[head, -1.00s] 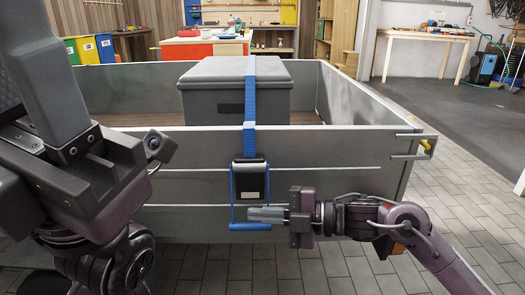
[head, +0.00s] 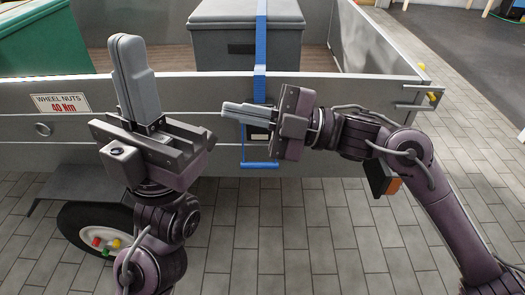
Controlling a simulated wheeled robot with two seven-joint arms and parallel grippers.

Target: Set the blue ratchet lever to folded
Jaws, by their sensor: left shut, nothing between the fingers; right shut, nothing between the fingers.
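The blue ratchet lever (head: 260,165) shows as a thin blue frame with a crossbar, hanging down at the trailer's side panel. Its ratchet body (head: 258,134) is dark with a pale label, mostly hidden behind my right gripper. The blue strap (head: 260,45) runs up from there over a grey box (head: 222,45). My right gripper (head: 226,110) is shut and empty, pointing left across the strap above the crossbar. I cannot tell whether it touches anything. My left gripper (head: 126,42) is shut and empty, pointing up, well left of the lever.
The grey trailer side panel (head: 350,125) spans the view behind both grippers. A wheel (head: 80,222) with coloured nuts sits at the lower left, below a "WHEEL NUTS 40 Nm" sign (head: 60,103). A green container (head: 50,40) stands at the back left. Paved floor (head: 270,230) in front is clear.

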